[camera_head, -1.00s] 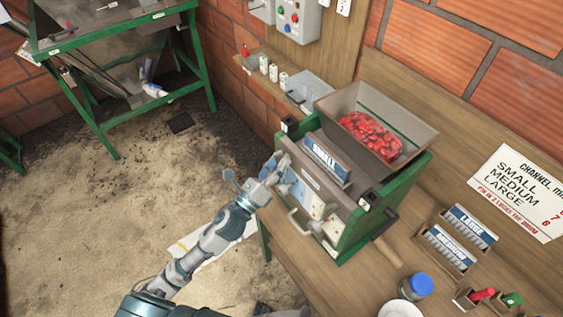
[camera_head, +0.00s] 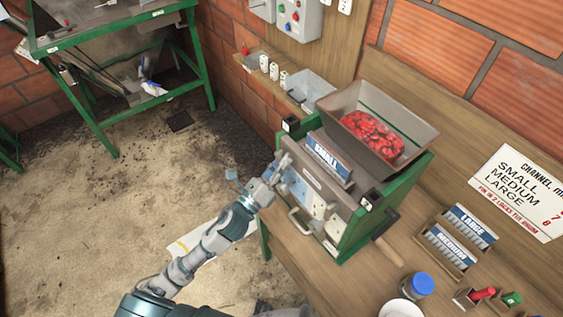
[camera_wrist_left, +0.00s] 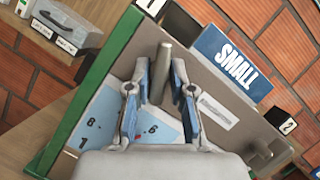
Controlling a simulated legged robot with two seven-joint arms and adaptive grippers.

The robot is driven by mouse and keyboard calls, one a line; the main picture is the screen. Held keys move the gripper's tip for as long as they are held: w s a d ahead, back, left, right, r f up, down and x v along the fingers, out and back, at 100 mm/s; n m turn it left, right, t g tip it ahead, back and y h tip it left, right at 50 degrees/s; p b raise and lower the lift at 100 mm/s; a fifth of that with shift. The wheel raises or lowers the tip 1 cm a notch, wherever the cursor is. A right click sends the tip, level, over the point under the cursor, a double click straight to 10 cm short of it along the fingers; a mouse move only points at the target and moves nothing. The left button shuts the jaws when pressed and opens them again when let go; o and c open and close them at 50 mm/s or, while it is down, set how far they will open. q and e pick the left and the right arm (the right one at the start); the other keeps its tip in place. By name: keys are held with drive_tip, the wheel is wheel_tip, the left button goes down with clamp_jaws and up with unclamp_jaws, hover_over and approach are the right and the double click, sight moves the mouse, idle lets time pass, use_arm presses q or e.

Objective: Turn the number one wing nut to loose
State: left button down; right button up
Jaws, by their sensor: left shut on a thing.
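The green pulper (camera_head: 345,235) stands on the bench with a blue SMALL plate (camera_head: 328,160) on its front; the plate also shows in the left wrist view (camera_wrist_left: 232,62). A black tag marked 1 (camera_head: 290,124) sits at the upper left corner of the front. My left gripper (camera_head: 281,163) is at this corner. In the left wrist view, its blue-padded fingers (camera_wrist_left: 160,75) are closed around a grey upright piece (camera_wrist_left: 163,62) below tag 1, apparently the number one wing nut. Its lower part is hidden. My right gripper is not in view.
A tag marked 2 (camera_wrist_left: 287,126) is at the other end of the front, near a second nut (camera_wrist_left: 263,153). A hopper of red cherries (camera_head: 372,135) tops the pulper. A handle (camera_head: 300,222) sticks out from the lower front. LARGE and MEDIUM plates (camera_head: 460,238) stand at right.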

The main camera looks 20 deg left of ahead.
use_arm(q)
drive_tip(key=shift+a+r, duration=0.1)
drive_tip(key=shift+r, duration=0.05)
drive_tip(key=shift+r, duration=0.1)
idle(1.1)
drive_tip(key=c, duration=1)
unclamp_jaws()
drive_tip(key=shift+c, duration=0.2)
drive_tip(key=shift+a, duration=0.1)
drive_tip(key=shift+f, duration=0.2)
drive_tip(key=shift+s+a+f, duration=0.2)
drive_tip(key=shift+s, duration=0.15)
drive_tip(key=v, duration=1.1)
